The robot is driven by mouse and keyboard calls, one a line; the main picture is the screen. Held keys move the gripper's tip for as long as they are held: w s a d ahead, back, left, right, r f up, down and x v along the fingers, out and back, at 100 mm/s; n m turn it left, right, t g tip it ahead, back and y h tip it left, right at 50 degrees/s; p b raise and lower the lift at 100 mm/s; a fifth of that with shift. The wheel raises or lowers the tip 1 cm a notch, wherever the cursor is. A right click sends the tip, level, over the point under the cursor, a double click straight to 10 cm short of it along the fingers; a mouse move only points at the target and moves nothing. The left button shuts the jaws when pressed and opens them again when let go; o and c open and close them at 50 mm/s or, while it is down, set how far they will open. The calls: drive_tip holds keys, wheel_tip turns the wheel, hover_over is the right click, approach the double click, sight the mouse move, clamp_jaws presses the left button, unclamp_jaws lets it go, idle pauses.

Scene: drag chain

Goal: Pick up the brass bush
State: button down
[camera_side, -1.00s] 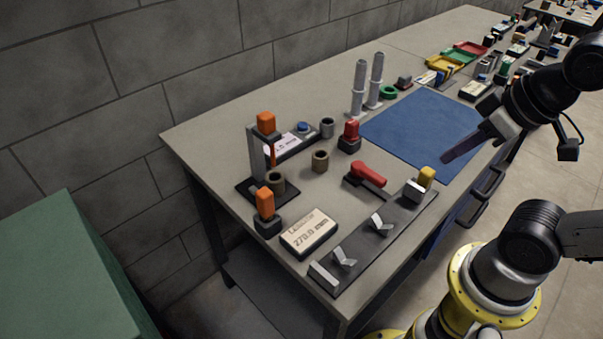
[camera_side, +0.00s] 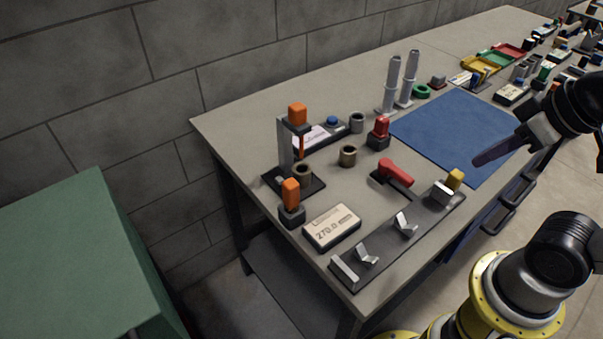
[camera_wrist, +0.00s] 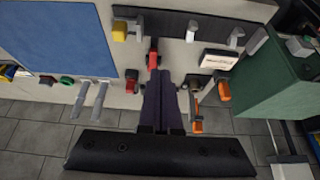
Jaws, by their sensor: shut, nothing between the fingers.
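A short brass-brown bush (camera_side: 348,156) stands upright on the bare bench, left of the red-handled clamp. A similar brown bush (camera_side: 303,170) sits under the orange-topped press. My gripper (camera_side: 478,162) is shut and empty above the blue mat, well to the right of both bushes and apart from them. In the wrist view my gripper (camera_wrist: 166,74) shows its dark fingers close together with nothing between them. Small parts beside the fingers there are partly hidden, and I cannot tell the bushes apart.
The press (camera_side: 284,146) and an orange-topped block (camera_side: 291,200) stand left of the free bush. A grey bush (camera_side: 357,122) and a red-topped block (camera_side: 379,132) stand behind it. A red-handled clamp (camera_side: 394,172) is to its right. The blue mat (camera_side: 440,125) is clear.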

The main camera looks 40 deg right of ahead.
drive_tip(key=c, duration=0.5)
unclamp_jaws()
drive_tip(key=shift+c, duration=0.2)
